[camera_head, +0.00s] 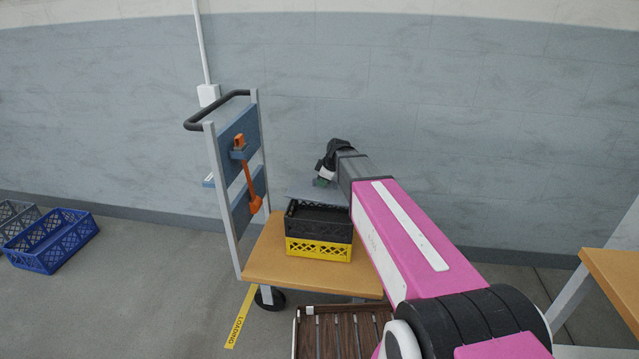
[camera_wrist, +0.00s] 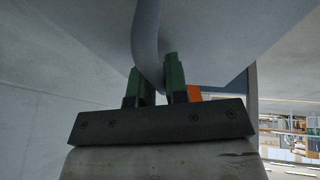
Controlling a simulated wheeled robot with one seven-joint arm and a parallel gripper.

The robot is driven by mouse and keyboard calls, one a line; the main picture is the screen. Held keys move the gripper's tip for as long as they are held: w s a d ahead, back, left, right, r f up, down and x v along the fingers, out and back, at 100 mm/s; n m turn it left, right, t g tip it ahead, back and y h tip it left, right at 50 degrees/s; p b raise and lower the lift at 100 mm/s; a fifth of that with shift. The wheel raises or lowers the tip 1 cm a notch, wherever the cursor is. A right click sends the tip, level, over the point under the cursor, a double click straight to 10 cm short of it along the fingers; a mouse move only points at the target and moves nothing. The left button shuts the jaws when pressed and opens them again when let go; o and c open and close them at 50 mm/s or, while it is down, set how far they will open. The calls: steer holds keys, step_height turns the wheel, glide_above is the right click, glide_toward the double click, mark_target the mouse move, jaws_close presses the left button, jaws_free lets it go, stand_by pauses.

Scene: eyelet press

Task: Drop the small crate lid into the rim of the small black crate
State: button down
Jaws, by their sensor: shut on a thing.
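The small black crate (camera_head: 330,233) is stacked on a yellow crate (camera_head: 318,250) on a wooden-decked trolley. Its open top faces up in the head view. The small crate lid (camera_head: 300,190), a flat grey-blue panel, shows above and behind the black crate, partly hidden by my arm. In the wrist view the lid (camera_wrist: 225,40) fills the top, with a curved grey handle. My gripper (camera_head: 322,182) is shut on that handle; its green fingers (camera_wrist: 156,82) stand on either side of it. The lid appears apart from the crate; its exact height cannot be told.
The trolley (camera_head: 265,262) has a tall back frame with an orange tool (camera_head: 249,180) at left. A slatted brown rack (camera_head: 335,335) stands in front. Blue (camera_head: 50,242) and grey crates lie on the far-left floor. A wooden table edge (camera_head: 615,280) is at right.

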steer(key=shift+w+a+f+n, duration=0.5)
steer(key=shift+a+f+n, duration=0.1)
steer(key=shift+f, duration=3.2)
steer(key=shift+f, duration=0.75)
steer(key=c, duration=1.1)
jaws_free()
steer(key=shift+o, duration=0.2)
steer(key=shift+r, duration=0.1)
steer(key=shift+r, duration=3.4)
steer(key=s+d+f+m+g+h, duration=0.1)
steer(key=s+d+f+m, duration=0.1)
steer(key=s+d+m, duration=0.3)
steer(key=s+d+f+m+g+h, duration=0.1)
steer(key=s+d+m, duration=0.4)
steer(key=s, duration=0.8)
steer(key=s+d+f+m+g+h, duration=0.1)
steer(key=s+d+f+m, duration=0.3)
steer(key=s, duration=0.5)
steer(key=shift+d+m+h, duration=0.4)
steer(key=shift+d+m, duration=0.65)
steer(key=shift+m, duration=0.05)
